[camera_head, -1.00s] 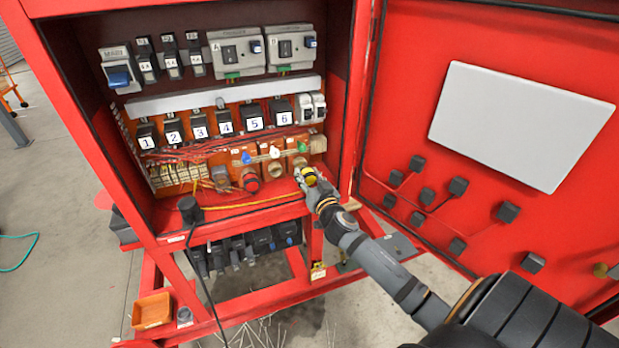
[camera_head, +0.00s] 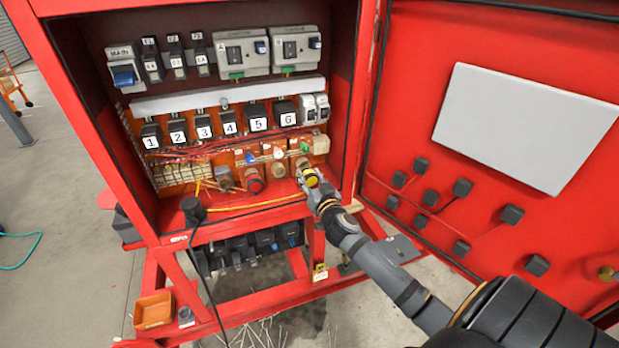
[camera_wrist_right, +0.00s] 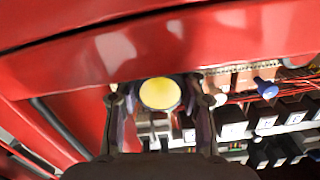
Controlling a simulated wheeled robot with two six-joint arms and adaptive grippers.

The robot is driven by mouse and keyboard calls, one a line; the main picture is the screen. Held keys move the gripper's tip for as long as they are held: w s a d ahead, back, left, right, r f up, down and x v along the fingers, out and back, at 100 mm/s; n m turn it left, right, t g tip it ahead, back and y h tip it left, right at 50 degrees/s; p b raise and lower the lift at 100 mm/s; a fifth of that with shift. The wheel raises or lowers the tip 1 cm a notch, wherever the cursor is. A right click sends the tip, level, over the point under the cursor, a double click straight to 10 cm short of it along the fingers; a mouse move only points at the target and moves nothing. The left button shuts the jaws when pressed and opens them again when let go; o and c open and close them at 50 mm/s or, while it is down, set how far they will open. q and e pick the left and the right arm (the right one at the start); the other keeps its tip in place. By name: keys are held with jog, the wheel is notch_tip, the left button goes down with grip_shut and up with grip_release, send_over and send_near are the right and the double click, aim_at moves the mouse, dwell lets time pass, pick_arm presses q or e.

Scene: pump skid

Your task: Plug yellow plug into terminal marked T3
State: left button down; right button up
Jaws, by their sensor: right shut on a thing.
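The yellow plug (camera_head: 310,178) is held in my right gripper (camera_head: 306,180), just in front of the lower right of the open red cabinet. In the right wrist view the round yellow end of the plug (camera_wrist_right: 160,93) sits between the two fingers (camera_wrist_right: 160,105), which are shut on it. A row of round sockets or plugs runs along the orange panel behind, including a red one (camera_head: 252,179) and a grey one (camera_head: 223,178). A socket (camera_head: 302,164) shows just behind the held plug. I cannot read any T3 marking. My left gripper is not in view.
The cabinet's lower front rail (camera_head: 240,222) runs just below the plug. Numbered black breakers (camera_head: 229,122) stand above the sockets. The open red door (camera_head: 420,100) stands to the right. A black cable plug (camera_head: 194,208) rests at the front left rail. An orange bin (camera_head: 153,310) is below.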

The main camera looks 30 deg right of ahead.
jog(key=shift+d, duration=0.2)
jog(key=shift+x, duration=1.25)
dwell(0.3)
jog(key=o, duration=1.2)
jog(key=shift+s+f, duration=0.1)
jog(key=shift+s, duration=0.15)
jog(key=v, duration=1.1)
jog(key=shift+s, duration=0.25)
